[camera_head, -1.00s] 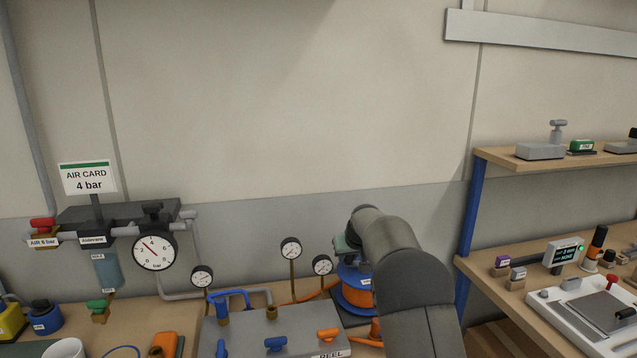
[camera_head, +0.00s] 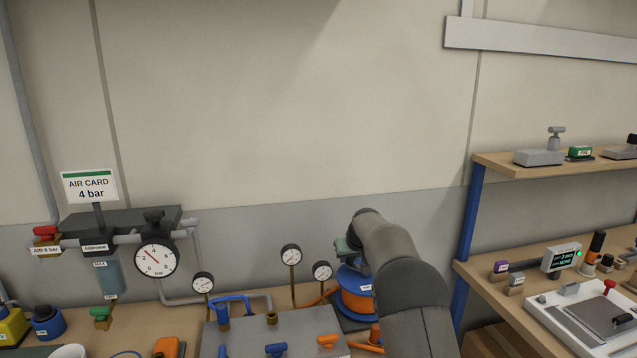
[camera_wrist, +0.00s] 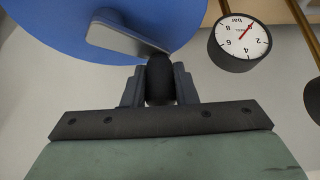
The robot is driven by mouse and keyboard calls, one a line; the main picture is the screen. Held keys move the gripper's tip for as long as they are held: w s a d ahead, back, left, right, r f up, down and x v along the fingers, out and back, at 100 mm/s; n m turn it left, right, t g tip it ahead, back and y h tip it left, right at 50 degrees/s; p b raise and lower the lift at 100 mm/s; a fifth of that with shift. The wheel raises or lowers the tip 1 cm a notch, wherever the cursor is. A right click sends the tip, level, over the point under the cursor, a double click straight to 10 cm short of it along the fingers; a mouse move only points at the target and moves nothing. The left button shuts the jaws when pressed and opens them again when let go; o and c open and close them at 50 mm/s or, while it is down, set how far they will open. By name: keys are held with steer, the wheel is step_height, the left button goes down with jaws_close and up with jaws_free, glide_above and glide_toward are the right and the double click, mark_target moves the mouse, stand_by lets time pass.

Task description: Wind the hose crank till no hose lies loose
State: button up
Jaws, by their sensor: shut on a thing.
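The hose reel is a drum with blue discs and orange hose (camera_head: 357,302) wound on it, standing at the back of the bench. In the wrist view its blue disc (camera_wrist: 185,18) fills the top left, with a grey crank arm (camera_wrist: 118,36) across it. My gripper (camera_wrist: 159,88) is shut on the dark crank knob (camera_wrist: 159,75) at the end of that arm. In the head view my arm hides part of the reel, and the crank is hidden. Some orange hose (camera_head: 366,346) lies on the bench in front of the reel.
A small gauge (camera_head: 322,271) stands left of the reel, close to my gripper in the wrist view (camera_wrist: 238,42). A grey panel (camera_head: 300,325) with blue and orange valves lies front left. A shelf with a blue post (camera_head: 470,235) stands to the right.

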steer(key=shift+w+d+f, duration=0.3)
steer(key=shift+w+d, duration=0.05)
steer(key=shift+d, duration=0.05)
steer(key=shift+w+d+r+p, duration=0.1)
steer(key=shift+w+d+p, duration=0.1)
steer(key=shift+p, duration=0.25)
steer(key=shift+w+d, duration=0.15)
steer(key=shift+w, duration=0.1)
steer(key=shift+d, duration=0.1)
steer(key=shift+w+d+p, duration=0.3)
steer(key=shift+d+p, duration=0.1)
steer(key=shift+w+d, duration=0.2)
steer(key=shift+d, duration=0.35)
